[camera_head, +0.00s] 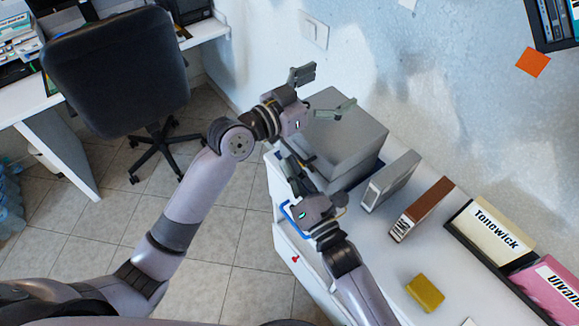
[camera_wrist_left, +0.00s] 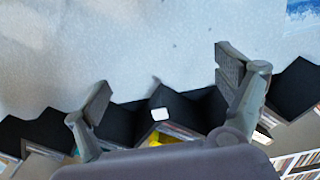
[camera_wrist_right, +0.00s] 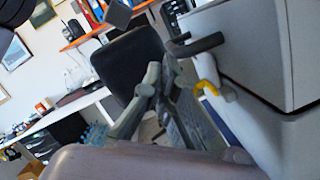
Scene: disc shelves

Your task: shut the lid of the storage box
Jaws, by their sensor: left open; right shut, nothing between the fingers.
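The grey storage box (camera_head: 352,160) stands on the white cabinet against the wall. Its flat top (camera_head: 355,122) looks down or nearly so; I cannot tell if a small gap remains. In the right wrist view the box (camera_wrist_right: 265,45) shows a dark handle (camera_wrist_right: 197,45) on its side. My left gripper (camera_head: 332,86) is open and empty above the back of the box; its spread fingers also show in the left wrist view (camera_wrist_left: 163,75). My right gripper (camera_head: 287,160) is shut and empty beside the box's near left side, close to the handle; its closed fingers show in the right wrist view (camera_wrist_right: 162,70).
A grey case (camera_head: 391,180), a brown case (camera_head: 422,209) and a yellow block (camera_head: 425,292) are on the white cabinet top (camera_head: 385,240). Labelled boxes (camera_head: 495,232) line the right. A black chair (camera_head: 118,70) stands on the open tiled floor at left.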

